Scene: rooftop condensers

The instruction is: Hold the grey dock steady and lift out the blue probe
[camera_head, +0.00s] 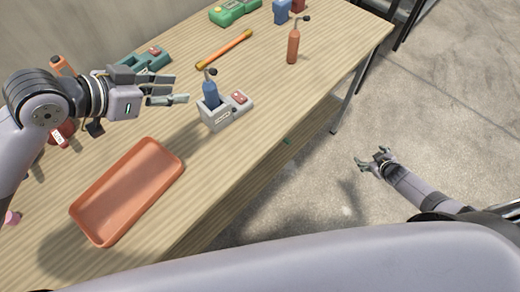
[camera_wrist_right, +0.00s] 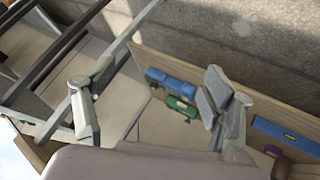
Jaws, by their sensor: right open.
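The grey dock (camera_head: 221,119) stands on the wooden table in the head view, with a red button on its right part. The blue probe (camera_head: 210,93), with a dark bent top, stands upright in the dock's left part; its lower end is hidden inside. My left gripper (camera_head: 176,90) is open and empty, a little left of the probe and dock, apart from both. My right gripper (camera_head: 371,162) is open and empty, off the table's front edge over the floor; its spread fingers also show in the right wrist view (camera_wrist_right: 155,102).
An orange tray (camera_head: 128,192) lies at the front left of the dock. Behind are a green device (camera_head: 153,60), an orange-yellow rod (camera_head: 224,49) and a green case (camera_head: 235,11). The table right of the dock is clear.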

